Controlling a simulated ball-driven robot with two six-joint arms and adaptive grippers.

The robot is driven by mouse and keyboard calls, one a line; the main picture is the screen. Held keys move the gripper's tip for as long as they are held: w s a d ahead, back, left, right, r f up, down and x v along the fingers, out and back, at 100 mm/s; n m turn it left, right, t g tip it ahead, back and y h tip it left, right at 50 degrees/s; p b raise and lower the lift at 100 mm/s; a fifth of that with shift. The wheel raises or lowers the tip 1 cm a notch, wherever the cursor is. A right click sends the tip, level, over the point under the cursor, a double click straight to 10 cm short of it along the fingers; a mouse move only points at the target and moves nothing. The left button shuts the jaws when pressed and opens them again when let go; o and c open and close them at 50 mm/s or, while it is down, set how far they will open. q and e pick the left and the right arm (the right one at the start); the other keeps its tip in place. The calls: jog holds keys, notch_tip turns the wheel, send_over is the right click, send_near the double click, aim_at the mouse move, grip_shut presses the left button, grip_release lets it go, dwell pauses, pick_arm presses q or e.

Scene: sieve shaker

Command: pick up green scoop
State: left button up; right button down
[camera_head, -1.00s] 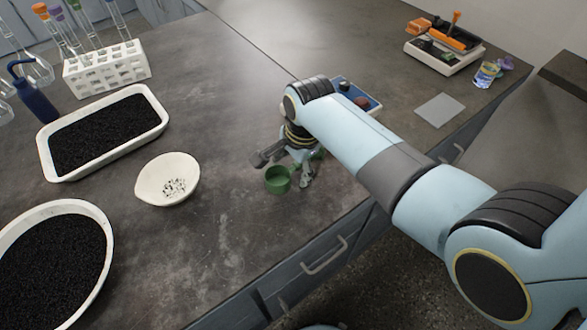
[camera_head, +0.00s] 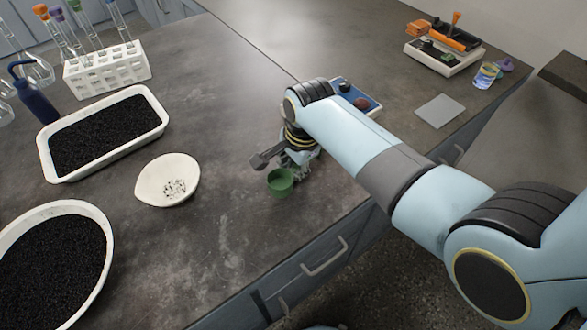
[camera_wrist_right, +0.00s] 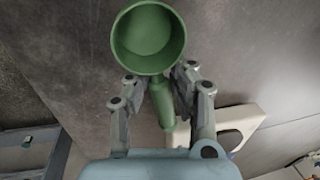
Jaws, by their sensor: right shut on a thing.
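The green scoop (camera_head: 280,182) is near the front edge of the dark bench, its cup open upward. In the right wrist view the scoop's cup (camera_wrist_right: 149,38) is beyond the fingertips and its handle runs back between the fingers. My right gripper (camera_wrist_right: 160,88) is shut on the scoop's handle (camera_wrist_right: 162,103). In the head view the right gripper (camera_head: 297,160) is partly hidden by my own arm, and the handle is hidden. I cannot tell whether the scoop touches the bench. My left gripper is not in view.
A white bowl (camera_head: 148,184) with dark specks, a black-filled tray (camera_head: 161,127) and a round black-filled pan (camera_head: 106,228) stand left. A test tube rack (camera_head: 107,72) stands behind. A blue-edged tray (camera_head: 372,99) lies behind my arm. Bench between bowl and scoop is clear.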

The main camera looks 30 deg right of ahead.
aim_at(296, 168)
jog(key=shift+r, duration=0.15)
jog(key=shift+r, duration=0.25)
jog(key=r, duration=0.3)
jog(key=shift+s+d+r, duration=0.15)
jog(key=shift+d+r, duration=0.1)
jog(key=shift+r, duration=0.1)
jog(key=s+d+r, duration=0.6)
jog(key=s+d, duration=0.1)
jog(key=d, duration=0.1)
jog(key=shift+d+r, duration=0.3)
jog(key=c, duration=1.7)
grip_release()
jog(key=shift+c, duration=0.2)
grip_shut()
